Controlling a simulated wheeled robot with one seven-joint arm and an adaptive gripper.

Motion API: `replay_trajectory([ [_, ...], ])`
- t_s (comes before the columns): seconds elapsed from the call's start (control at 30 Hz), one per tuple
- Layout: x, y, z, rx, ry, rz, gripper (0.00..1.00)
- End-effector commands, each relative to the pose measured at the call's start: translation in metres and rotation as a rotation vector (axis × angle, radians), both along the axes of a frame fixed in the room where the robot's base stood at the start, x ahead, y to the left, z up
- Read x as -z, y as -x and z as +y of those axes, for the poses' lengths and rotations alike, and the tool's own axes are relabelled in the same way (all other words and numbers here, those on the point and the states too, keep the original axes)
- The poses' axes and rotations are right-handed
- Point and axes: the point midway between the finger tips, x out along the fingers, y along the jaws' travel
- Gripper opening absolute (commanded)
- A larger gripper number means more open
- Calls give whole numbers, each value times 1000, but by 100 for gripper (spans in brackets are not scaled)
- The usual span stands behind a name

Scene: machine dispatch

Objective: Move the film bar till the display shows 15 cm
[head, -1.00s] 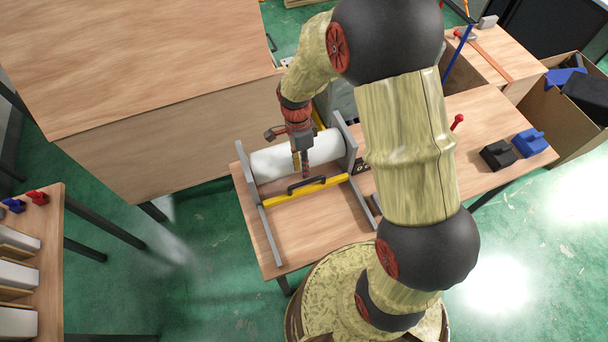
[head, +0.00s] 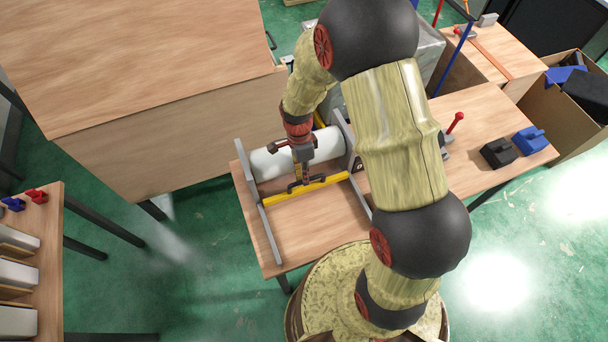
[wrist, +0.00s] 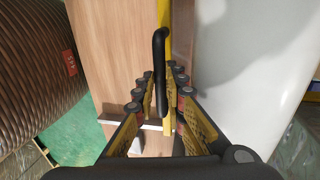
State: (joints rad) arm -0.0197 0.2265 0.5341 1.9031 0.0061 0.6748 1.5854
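The yellow film bar (head: 278,197) spans the grey side rails of the table frame, in front of a white film roll (head: 268,164). A black handle (wrist: 159,70) stands on the bar. My gripper (head: 306,180) is down at the handle in the head view and partly covers it. In the wrist view my gripper (wrist: 161,95) has its fingers apart, one on each side of the handle; I cannot tell whether they touch it. A small dark display (head: 358,164) sits by the right rail; its reading is too small to read.
The grey left rail (head: 268,232) and the right rail (head: 357,193) flank the bar. The tabletop (head: 305,230) between them is bare in front of the bar. A black block (head: 497,153) and a blue block (head: 529,141) lie at the table's right end.

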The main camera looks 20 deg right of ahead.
Motion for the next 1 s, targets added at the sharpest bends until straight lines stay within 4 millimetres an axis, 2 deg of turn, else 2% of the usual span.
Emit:
replay_trajectory([
  [0.73,-1,1,0,0,0,-1,0],
  [0.87,-2,17,0,0,0,-1,0],
  [1.0,-3,55,0,0,0,3,0],
])
